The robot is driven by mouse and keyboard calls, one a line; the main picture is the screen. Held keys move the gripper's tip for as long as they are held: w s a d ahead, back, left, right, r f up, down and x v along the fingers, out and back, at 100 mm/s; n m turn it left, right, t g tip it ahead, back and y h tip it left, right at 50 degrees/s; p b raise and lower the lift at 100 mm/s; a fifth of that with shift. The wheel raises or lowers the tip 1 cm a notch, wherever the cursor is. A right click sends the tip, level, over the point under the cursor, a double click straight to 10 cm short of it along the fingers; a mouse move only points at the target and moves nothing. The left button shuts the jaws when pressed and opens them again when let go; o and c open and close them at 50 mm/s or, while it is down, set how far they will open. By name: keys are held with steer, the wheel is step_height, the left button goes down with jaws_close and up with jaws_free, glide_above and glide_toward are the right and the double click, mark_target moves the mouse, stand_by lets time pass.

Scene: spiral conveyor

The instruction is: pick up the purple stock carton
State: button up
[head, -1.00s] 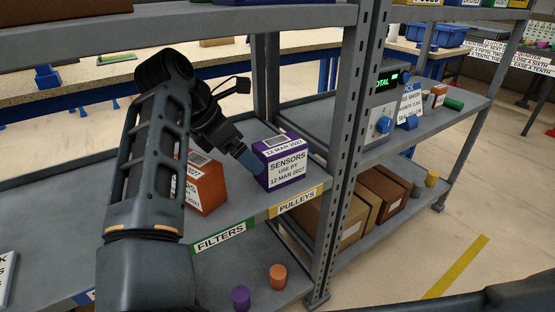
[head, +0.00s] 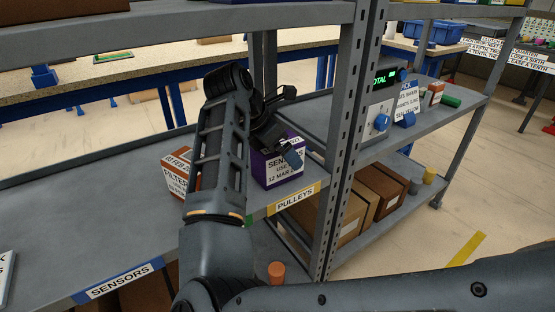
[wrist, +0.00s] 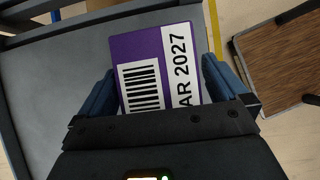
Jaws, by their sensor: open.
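The purple stock carton (head: 277,176) stands upright on the grey shelf above the PULLEYS label, with a white SENSORS label on its front. My gripper (head: 291,155) is over the carton in the head view and hides part of its top and front. In the wrist view the carton's purple top (wrist: 150,48), with a barcode and date label, lies between the two blue fingers of my gripper (wrist: 158,88). The fingers are open, one on each side of the carton. Whether they touch it I cannot tell.
An orange carton (head: 178,171) stands left of my arm on the same shelf. A grey shelf post (head: 342,150) rises close on the right.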

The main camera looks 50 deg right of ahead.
steer(key=shift+d+f, duration=0.1)
steer(key=shift+f, duration=0.1)
steer(key=c, duration=1.1)
steer(key=shift+r, duration=0.1)
steer(key=shift+c, duration=0.2)
